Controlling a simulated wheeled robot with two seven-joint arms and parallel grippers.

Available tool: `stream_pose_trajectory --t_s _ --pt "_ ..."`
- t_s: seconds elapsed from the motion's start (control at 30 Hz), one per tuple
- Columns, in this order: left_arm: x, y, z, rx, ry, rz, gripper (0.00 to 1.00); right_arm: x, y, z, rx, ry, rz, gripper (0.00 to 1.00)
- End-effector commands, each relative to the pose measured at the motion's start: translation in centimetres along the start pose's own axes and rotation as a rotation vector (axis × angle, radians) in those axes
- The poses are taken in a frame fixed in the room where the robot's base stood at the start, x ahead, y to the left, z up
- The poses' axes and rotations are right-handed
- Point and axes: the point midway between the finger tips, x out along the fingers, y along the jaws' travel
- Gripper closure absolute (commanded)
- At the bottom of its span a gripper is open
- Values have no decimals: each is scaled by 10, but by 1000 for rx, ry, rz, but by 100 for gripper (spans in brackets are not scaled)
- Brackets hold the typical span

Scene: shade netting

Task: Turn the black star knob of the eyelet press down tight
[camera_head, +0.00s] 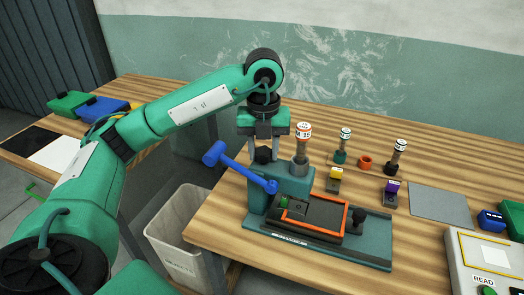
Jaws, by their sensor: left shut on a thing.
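The eyelet press stands on the wooden table, with a teal body (292,186), a blue lever (240,170) reaching up to the left, and a dark bed framed in orange (315,212). My right gripper is not in view.
A post with an orange and white top (303,132) stands close right of my left gripper. Small tools (344,146), a grey mat (438,204) and a control box (485,262) lie to the right. A pale bin (182,232) stands below the table's left edge.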

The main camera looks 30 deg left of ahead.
Motion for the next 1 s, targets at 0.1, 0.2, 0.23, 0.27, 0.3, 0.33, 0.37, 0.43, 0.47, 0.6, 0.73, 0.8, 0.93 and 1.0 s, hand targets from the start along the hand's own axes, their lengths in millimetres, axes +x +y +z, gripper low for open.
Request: stream_pose_trajectory --t_s 0.1,0.2,0.23,0.27,0.3,0.33,0.37,0.43,0.47,0.6,0.73,0.8,0.93,1.0 --pt "1 0 0 76 0 -1 100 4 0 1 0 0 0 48" --pt "0 0 0 103 0 -1 53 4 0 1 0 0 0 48" --pt "0 0 0 102 0 -1 47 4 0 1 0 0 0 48" --pt "0 0 0 102 0 -1 41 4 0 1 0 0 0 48" --pt "0 0 0 102 0 -1 41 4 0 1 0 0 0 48" --pt "0 0 0 101 0 -1 41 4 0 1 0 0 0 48" --pt "0 0 0 101 0 0 41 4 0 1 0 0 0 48" --pt "0 0 0 101 0 0 41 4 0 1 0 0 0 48" --pt "0 0 0 101 0 0 41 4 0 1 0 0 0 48" --pt "-2 0 0 100 0 -1 41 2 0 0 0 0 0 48" --pt "-10 0 0 100 -1 -1 41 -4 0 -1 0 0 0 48" --pt "-16 0 0 100 -1 -1 41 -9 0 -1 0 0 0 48" --pt "-27 0 0 99 -1 -1 41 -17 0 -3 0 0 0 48" --pt "-33 0 0 99 -1 -1 41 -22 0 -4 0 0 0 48"
